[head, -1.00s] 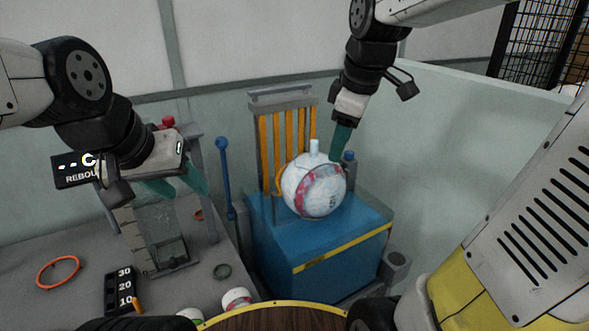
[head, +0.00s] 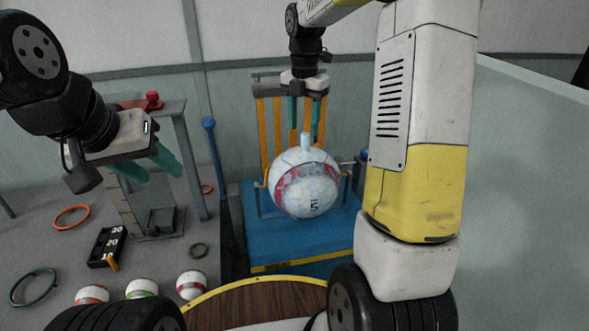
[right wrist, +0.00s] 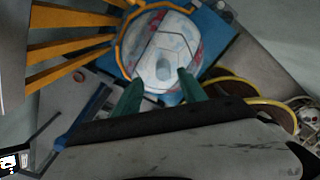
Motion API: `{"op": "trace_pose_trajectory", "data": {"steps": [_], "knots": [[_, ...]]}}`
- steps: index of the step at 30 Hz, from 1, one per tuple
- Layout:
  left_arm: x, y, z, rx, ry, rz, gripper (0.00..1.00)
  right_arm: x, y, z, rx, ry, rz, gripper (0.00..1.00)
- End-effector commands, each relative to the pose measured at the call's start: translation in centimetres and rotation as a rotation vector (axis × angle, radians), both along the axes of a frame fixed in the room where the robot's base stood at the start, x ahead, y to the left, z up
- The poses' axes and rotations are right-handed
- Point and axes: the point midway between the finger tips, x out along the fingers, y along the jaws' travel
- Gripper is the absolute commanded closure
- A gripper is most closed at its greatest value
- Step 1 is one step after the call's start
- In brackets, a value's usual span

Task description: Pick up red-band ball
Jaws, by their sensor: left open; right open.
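A large white ball (head: 304,188) with a red-pink band, a "5" and a pale knob on top (head: 306,142) sits on the blue press (head: 300,235). My right gripper (head: 304,128) is open, fingers down, just above the knob. In the right wrist view the knob (right wrist: 163,73) shows between the spread green fingertips (right wrist: 160,82); I cannot tell if they touch it. Small white balls lie at the lower left: one with a red band (head: 192,285), one with a green band (head: 142,287), one with an orange-red band (head: 92,294). My left gripper (head: 160,172) is open and empty above the grey table.
Yellow upright bars (head: 278,130) stand behind the large ball. A blue lever (head: 213,150) stands left of the press. The grey table holds an orange ring (head: 71,217), green rings (head: 35,287) and a black number block (head: 107,247). A wooden round top (head: 262,301) is in front.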

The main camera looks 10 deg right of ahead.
Motion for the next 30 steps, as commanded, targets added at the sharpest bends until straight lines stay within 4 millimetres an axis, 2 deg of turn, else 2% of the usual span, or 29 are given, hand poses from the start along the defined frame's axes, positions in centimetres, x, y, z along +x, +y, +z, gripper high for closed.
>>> {"op": "trace_pose_trajectory", "data": {"steps": [9, 13, 19, 26, 27, 30], "knots": [[0.0, 0.0, 0.0, 0.0, 0.0, 0.0, 0.54, -0.5, -0.3, -4.4, 0.0, 0.003, -0.001, 0.51], [0.0, 0.0, 0.0, 0.0, 0.0, 0.0, 0.54, -0.4, -0.3, -5.1, 0.001, 0.001, -0.001, 0.51], [0.0, 0.0, 0.0, 0.0, 0.0, 0.0, 0.54, -0.4, -0.3, -5.1, 0.0, 0.0, -0.002, 0.51], [0.0, 0.0, 0.0, 0.0, 0.0, 0.0, 0.54, -0.4, -0.3, -5.1, 0.001, -0.001, -0.002, 0.96], [0.0, 0.0, 0.0, 0.0, 0.0, 0.0, 0.54, -0.4, -0.3, -5.1, 0.001, -0.001, -0.002, 1.0], [0.0, 0.0, 0.0, 0.0, 0.0, 0.0, 0.54, -0.4, -0.3, -5.1, 0.001, -0.001, -0.002, 1.0]]}}
